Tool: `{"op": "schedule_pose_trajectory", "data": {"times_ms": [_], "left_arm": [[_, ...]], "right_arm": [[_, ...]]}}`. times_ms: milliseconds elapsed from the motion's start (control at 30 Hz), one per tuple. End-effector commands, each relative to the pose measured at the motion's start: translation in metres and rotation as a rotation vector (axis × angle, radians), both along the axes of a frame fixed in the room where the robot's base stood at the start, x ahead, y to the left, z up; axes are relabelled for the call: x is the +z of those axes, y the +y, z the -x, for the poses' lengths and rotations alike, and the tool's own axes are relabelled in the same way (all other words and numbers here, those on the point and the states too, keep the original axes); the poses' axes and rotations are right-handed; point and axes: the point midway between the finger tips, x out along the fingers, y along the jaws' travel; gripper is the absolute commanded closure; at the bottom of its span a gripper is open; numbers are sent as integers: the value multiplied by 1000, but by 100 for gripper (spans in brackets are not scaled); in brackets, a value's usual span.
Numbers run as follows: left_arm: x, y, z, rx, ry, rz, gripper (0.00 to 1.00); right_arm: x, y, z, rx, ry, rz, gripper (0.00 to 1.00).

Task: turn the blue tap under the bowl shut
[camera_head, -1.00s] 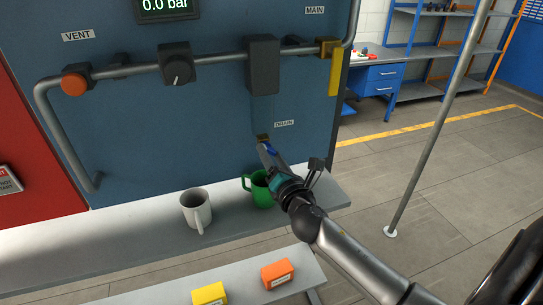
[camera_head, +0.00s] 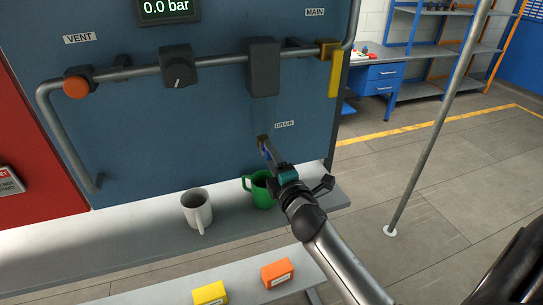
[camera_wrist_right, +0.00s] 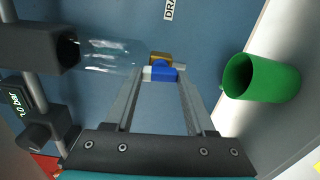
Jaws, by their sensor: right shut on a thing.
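The blue tap handle (camera_wrist_right: 163,71) sits on a brass valve body (camera_wrist_right: 160,57) below the clear bowl (camera_wrist_right: 108,56). In the head view the brass body (camera_head: 262,139) is left of the DRAIN label, and a little blue of the tap (camera_head: 264,154) shows beside my fingers. My right gripper (camera_wrist_right: 162,77) is shut on the blue tap, its two fingers on either side of the handle. In the head view my right gripper (camera_head: 268,150) reaches in from the lower right and hides much of the tap. My left gripper is in neither view.
A green mug (camera_head: 262,194) stands on the shelf (camera_head: 150,226) close under my right gripper. A grey mug (camera_head: 197,209) stands left of it. Yellow (camera_head: 209,293) and orange (camera_head: 277,273) blocks rest on a lower front ledge. A pipe with other valves runs above.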

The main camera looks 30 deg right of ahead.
Motion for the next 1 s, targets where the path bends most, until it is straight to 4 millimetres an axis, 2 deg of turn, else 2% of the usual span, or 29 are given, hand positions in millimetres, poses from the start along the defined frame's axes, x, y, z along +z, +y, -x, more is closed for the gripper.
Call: {"op": "schedule_pose_trajectory", "data": {"times_ms": [300,733,767,1000], "left_arm": [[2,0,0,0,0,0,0],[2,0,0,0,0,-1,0],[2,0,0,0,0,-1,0],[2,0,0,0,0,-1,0]], "right_arm": [[1,-1,0,-2,-21,-77,100],[1,-1,0,-2,-23,-86,100],[1,-1,0,-2,-23,-86,43],[1,0,0,-1,-21,-84,16]]}}
